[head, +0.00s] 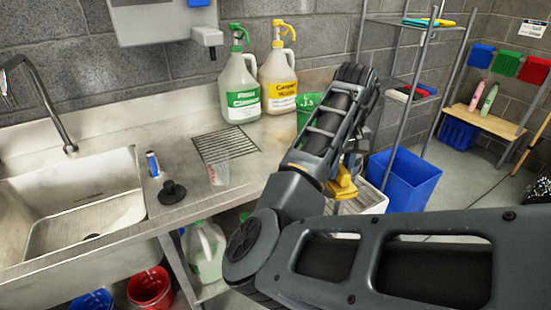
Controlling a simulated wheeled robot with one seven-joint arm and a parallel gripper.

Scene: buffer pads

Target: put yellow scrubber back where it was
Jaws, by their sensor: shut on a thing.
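The yellow scrubber (343,184) shows in the head view just right of my arm's forearm, above a pale bin on the floor side of the counter. My gripper (352,165) is mostly hidden behind my own arm link. It is shut on the yellow scrubber, whose upper part is partly covered. The exact grip and the fingertips cannot be made out.
A blue bin (405,185) stands below a wire shelf (400,85).

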